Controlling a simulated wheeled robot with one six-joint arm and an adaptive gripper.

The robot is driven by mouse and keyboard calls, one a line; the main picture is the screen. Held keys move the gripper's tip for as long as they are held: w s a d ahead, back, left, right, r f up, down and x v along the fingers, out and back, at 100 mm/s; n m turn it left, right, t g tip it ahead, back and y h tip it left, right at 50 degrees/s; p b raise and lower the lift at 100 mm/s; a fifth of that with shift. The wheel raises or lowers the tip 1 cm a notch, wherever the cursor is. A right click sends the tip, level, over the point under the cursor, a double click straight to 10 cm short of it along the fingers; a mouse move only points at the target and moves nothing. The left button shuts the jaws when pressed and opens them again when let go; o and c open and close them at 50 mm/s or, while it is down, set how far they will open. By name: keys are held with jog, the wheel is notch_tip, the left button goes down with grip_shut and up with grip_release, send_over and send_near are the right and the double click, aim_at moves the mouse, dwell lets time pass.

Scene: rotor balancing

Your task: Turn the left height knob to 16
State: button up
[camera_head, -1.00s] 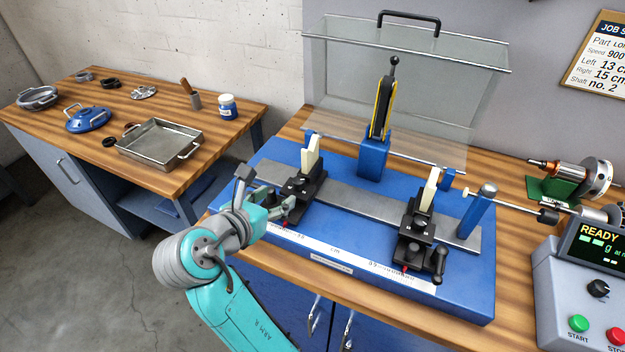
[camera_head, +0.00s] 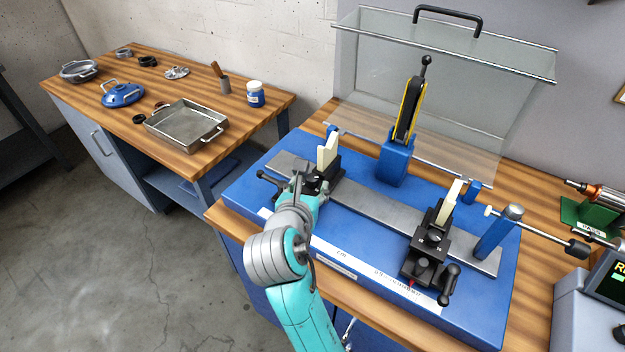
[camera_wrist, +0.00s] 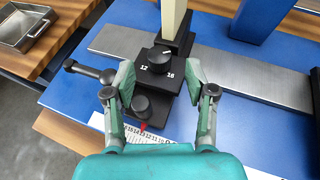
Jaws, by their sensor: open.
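The left height knob (camera_wrist: 159,58) is a small black round knob on top of the left black support block, between the printed marks 12 and 16. Its white pointer line slants toward the upper right; the exact value is not readable. My gripper (camera_wrist: 160,78) is open, with its fingers apart on the left and right near the knob. The fingers do not visibly grip it. In the head view, my gripper (camera_head: 306,188) is at the left support (camera_head: 325,177) and hides part of it.
A lower black knob (camera_wrist: 141,106) and a side handle (camera_wrist: 88,70) are close to the fingers. A pale upright (camera_wrist: 172,16) rises behind the height knob. The right support (camera_head: 430,245) stands farther along the steel rail (camera_head: 375,211) on the blue base.

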aim_at(311, 181)
jog(key=shift+x, duration=1.8)
grip_shut()
